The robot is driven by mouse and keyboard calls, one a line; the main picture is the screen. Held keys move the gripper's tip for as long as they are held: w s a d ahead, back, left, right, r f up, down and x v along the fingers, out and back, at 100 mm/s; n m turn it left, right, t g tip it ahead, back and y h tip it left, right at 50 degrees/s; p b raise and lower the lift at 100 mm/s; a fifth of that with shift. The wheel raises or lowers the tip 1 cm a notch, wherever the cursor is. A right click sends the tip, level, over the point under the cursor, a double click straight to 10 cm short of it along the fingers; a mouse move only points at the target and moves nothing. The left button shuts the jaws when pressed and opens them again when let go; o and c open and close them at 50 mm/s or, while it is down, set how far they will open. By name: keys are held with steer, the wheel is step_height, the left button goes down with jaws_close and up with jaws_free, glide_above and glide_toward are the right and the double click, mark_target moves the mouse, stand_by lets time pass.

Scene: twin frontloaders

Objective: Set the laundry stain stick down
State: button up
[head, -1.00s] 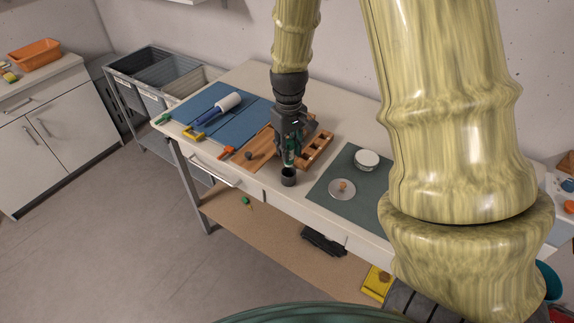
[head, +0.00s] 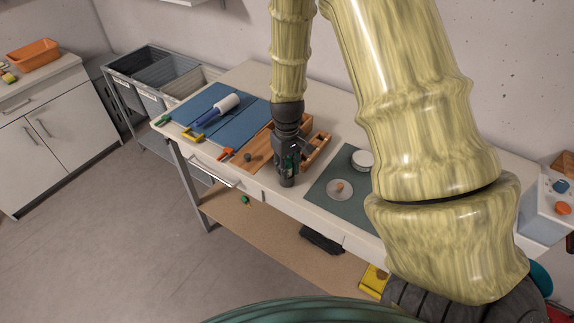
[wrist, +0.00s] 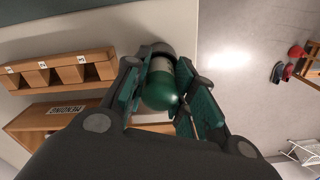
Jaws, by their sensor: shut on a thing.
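The laundry stain stick shows in the wrist view (wrist: 162,82) as a green-ended cylinder with a pale grey body, held between the green finger pads. My gripper (wrist: 168,95) is shut on it. In the head view my gripper (head: 287,168) points down near the table's front edge, and its fingers mostly hide the stick. A small dark grey cup-like piece (head: 286,183) is at the fingertips, low at the tabletop. In the wrist view a dark rim (wrist: 155,49) surrounds the stick's far end. I cannot tell whether the stick rests on its bottom.
The white table (head: 262,198) has a wooden tray (head: 262,150) with compartments just behind my gripper. A dark green mat (head: 322,188) with a round metal lid (head: 339,190) and a white jar (head: 362,160) lies right. A blue mat (head: 235,125) with tools lies left.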

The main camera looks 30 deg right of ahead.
steer(key=shift+f, duration=0.1)
steer(key=o, duration=1)
steer(key=shift+r+b, duration=1.95)
steer(key=shift+r, duration=4.2)
